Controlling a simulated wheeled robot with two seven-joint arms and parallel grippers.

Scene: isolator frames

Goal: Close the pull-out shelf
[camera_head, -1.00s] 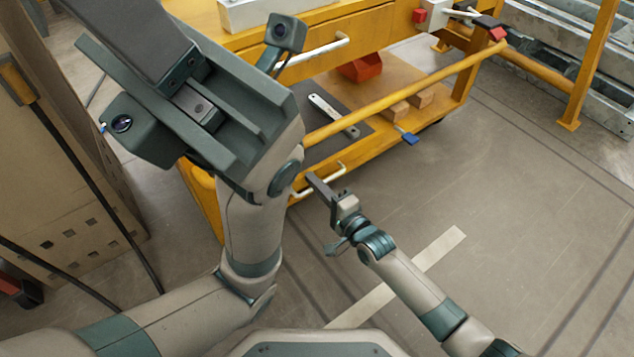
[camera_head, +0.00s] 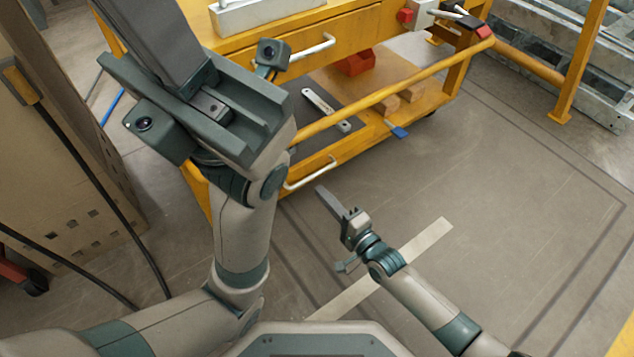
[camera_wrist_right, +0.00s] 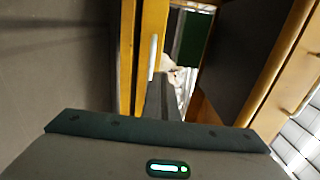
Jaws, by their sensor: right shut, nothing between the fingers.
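The pull-out shelf (camera_head: 352,145) is the low orange tray of the yellow workbench, with a white handle (camera_head: 312,174) on its front. It stands out from under the bench's drawer. A dark mat and a light flat tool (camera_head: 325,108) lie on it. My right gripper (camera_head: 322,190) is shut and empty, just in front of the handle with a small gap. In the right wrist view, its fingers (camera_wrist_right: 163,90) point along the yellow front, near a white handle (camera_wrist_right: 152,58). My left gripper (camera_head: 150,35) reaches up past the top edge; its fingertips are hidden.
The yellow drawer (camera_head: 345,38) above has its own white handle (camera_head: 312,48). A yellow rail (camera_head: 400,85) runs above the shelf's front. A red bin (camera_head: 357,63) and wooden blocks sit on the shelf. A cardboard box (camera_head: 60,160) stands at left.

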